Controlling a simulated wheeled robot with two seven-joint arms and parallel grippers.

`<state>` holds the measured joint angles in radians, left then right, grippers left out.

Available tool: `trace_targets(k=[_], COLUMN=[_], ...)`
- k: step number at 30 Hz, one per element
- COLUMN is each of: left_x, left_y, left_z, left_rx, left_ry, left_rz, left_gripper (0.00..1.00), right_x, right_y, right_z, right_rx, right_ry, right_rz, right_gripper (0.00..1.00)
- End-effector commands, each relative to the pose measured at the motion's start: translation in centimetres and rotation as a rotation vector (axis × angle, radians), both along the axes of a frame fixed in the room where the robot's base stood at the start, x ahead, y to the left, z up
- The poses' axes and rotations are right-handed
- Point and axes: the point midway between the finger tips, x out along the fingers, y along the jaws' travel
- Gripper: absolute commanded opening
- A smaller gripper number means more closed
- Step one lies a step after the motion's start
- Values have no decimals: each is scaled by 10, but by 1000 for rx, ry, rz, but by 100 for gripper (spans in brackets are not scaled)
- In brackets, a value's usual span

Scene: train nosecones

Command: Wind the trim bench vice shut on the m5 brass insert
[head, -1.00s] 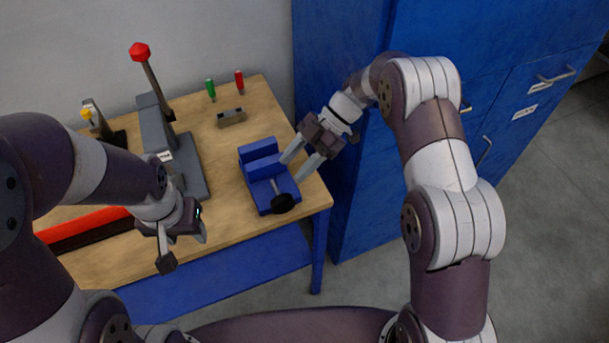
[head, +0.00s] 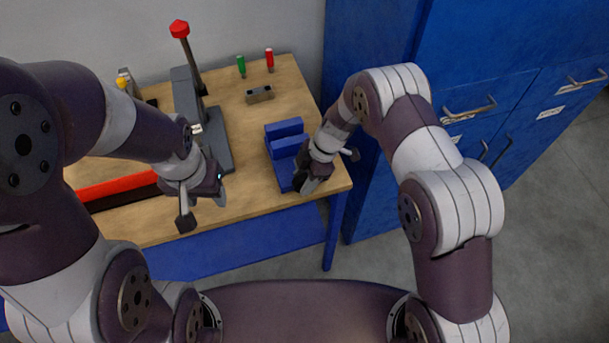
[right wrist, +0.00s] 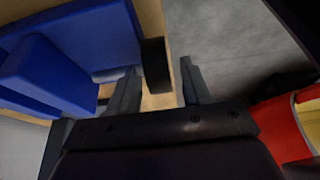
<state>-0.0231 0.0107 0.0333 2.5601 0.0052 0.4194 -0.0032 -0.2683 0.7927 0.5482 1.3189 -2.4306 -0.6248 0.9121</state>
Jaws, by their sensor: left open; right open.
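The blue bench vice (head: 285,128) stands near the right front corner of the bench. A gap shows between its two blue jaws, but I cannot make out a brass insert there. My right gripper (head: 303,184) is over the front of the vice and hides its screw and handle in the head view. In the right wrist view the vice (right wrist: 85,40) is at the left. Its black handle end (right wrist: 157,65) appears between my open right fingers (right wrist: 160,88); I see no grip on it. My left gripper (head: 203,212) is open and empty above the bench's front edge.
A grey press (head: 188,100) with a red-knobbed lever stands left of the vice. A small grey-brown block (head: 259,94), a green tool (head: 241,67) and a red tool (head: 269,60) are behind it. Blue cabinets (head: 480,50) rise close on the right.

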Motion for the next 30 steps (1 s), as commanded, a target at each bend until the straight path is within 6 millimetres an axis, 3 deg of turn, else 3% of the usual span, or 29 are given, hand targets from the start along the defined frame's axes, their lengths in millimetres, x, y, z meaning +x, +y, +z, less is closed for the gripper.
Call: trace_targets(k=[5,9,20,30], left_x=[0,0,0,0], left_y=[0,0,0,0], left_z=[0,0,-5,-23], left_rx=[0,0,0,0], left_ry=[0,0,0,0], left_rz=[0,0,0,0], left_gripper=[49,49,49,49], right_x=[0,0,1,3], right_y=[0,0,-2,-7], right_z=[0,0,-1,-4], right_rx=[0,1,45,262], right_ry=[0,0,14,84], right_rz=[0,0,-1,-3], right_gripper=[46,0,0,0])
